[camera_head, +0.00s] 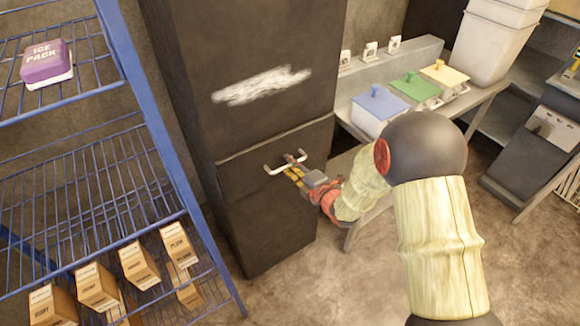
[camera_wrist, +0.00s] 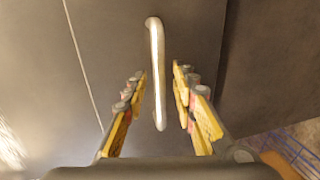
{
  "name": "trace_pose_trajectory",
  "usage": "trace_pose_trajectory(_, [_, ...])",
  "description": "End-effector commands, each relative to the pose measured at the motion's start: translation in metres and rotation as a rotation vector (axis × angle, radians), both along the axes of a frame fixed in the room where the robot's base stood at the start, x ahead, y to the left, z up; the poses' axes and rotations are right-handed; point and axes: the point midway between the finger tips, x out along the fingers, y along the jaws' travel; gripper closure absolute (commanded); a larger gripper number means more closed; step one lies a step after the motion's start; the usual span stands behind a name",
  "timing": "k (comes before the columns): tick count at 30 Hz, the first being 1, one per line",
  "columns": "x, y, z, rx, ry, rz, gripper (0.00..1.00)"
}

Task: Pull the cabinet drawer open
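The dark cabinet (camera_head: 240,110) stands upright left of centre in the head view. Its lower part is the drawer front (camera_head: 270,215), below a pale seam, and it looks closed. A pale bar handle (camera_head: 272,170) sits near the top of the drawer front. In the wrist view the handle (camera_wrist: 157,75) runs up and down the picture. My gripper (camera_head: 297,168) is at the handle. In the wrist view my gripper (camera_wrist: 157,92) is open, with one yellow finger on each side of the handle and gaps showing on both sides.
A blue wire rack (camera_head: 140,95) with several small boxes and an ice pack (camera_head: 46,62) stands close on the left. A bench (camera_head: 485,95) with lidded tubs (camera_head: 380,105) is on the right. The floor (camera_head: 310,285) before the drawer looks clear.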

Motion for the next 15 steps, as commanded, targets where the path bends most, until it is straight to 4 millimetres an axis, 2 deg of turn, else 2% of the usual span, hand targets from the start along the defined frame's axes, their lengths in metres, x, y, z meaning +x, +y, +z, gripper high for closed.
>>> trace_pose_trajectory(11, [0.0053, 0.0031, -0.0009, 0.000, 0.001, -0.001, 0.73])
trace_pose_trajectory(15, [0.0052, 0.0031, -0.0010, 0.000, 0.001, -0.001, 0.81])
